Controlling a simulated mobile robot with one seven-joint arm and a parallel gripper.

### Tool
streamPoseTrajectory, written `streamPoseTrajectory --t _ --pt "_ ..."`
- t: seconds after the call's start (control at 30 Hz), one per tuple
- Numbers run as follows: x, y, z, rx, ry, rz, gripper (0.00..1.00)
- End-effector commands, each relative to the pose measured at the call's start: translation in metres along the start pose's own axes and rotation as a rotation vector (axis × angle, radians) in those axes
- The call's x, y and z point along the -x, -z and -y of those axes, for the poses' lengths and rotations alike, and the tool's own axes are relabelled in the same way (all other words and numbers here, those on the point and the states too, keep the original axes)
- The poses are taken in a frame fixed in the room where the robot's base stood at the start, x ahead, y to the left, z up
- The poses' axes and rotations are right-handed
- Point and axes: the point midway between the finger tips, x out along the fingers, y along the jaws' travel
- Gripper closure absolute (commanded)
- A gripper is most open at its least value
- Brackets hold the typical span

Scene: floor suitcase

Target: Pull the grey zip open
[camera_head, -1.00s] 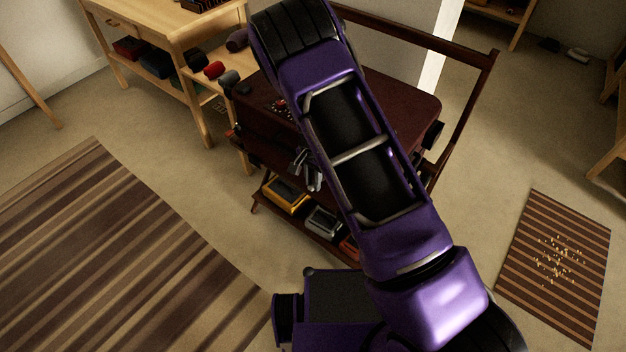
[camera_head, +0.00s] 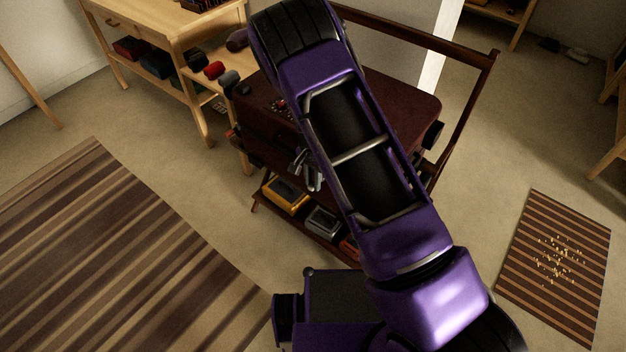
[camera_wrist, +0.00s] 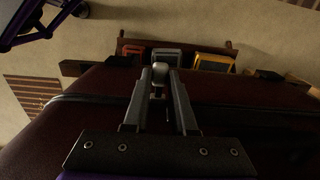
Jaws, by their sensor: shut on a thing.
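A dark red suitcase (camera_head: 405,108) lies on a dark wooden rack, partly covered by my arm in the head view. In the wrist view its surface (camera_wrist: 95,130) fills the lower part. A grey zip line (camera_wrist: 88,97) runs across the suitcase there, passing behind my gripper's fingers. In the head view my gripper (camera_head: 308,172) is at the suitcase's near side, partly behind my arm.
The rack's lower shelf holds a yellow bin (camera_head: 286,193), a grey bin (camera_head: 323,222) and a red one, partly hidden. A wooden workbench (camera_head: 165,38) stands at the back left.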

Motion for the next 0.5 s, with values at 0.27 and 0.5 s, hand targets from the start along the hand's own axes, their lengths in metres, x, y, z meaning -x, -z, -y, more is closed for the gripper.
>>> streamPoseTrajectory --t 0.27,0.5 --pt "0.0003 0.0000 0.0002 0.000 0.000 0.000 1.00" --pt "0.0001 0.0012 -0.0093 -0.004 -0.001 0.001 1.00"
